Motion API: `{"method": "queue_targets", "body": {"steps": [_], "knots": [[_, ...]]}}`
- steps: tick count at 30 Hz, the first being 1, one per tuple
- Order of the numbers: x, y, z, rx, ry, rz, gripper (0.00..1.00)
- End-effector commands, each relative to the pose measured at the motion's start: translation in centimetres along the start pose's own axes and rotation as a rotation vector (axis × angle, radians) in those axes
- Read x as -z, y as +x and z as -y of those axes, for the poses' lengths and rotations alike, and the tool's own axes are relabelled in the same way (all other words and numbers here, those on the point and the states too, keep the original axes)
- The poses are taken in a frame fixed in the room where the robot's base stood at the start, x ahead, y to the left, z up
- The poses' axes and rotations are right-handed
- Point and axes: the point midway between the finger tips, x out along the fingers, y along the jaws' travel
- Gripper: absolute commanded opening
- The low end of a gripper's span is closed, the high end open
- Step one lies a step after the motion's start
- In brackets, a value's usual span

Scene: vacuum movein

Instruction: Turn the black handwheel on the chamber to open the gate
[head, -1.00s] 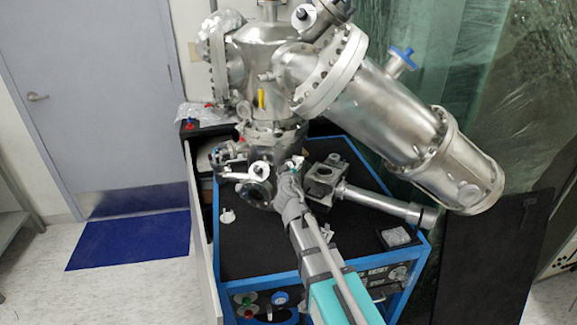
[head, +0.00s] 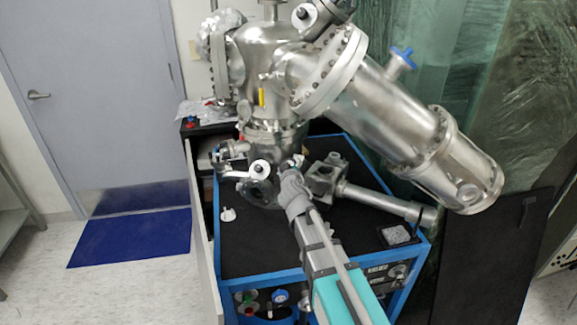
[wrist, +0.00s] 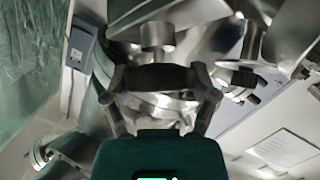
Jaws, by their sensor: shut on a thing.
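The steel vacuum chamber (head: 275,70) stands upright on the cart, with a wide cylinder slanting off to the right. My gripper (head: 287,172) reaches to the chamber's lower right side in the head view. In the wrist view, my gripper (wrist: 159,85) has one finger on each side of the black handwheel (wrist: 160,77) and is shut on it. The handwheel's rim spans the gap between the fingertips, with a steel stem behind it. In the head view my gripper hides the handwheel. I cannot see the gate itself.
The cart has a black top (head: 245,245) and a blue frame. A steel block with a pipe (head: 375,199) lies close to the right of my gripper. A small clear box (head: 397,235) sits at the right. A blue mat (head: 130,236) lies on the floor.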

Motion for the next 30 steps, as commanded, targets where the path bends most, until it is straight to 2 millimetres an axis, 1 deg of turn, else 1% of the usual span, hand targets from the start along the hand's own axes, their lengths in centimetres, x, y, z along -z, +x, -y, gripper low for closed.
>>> {"method": "queue_targets", "body": {"steps": [1,2,3,6,30], "knots": [[-0.05,-0.04,0.04,0.000,0.002,0.001,0.28],[-0.05,-0.04,0.05,0.000,0.002,0.001,0.77],[-0.06,-0.05,0.04,0.000,0.002,0.001,0.85],[-0.05,-0.05,0.04,0.000,0.002,0.001,1.00],[-0.05,-0.03,0.04,-0.019,0.019,0.001,1.00]]}}
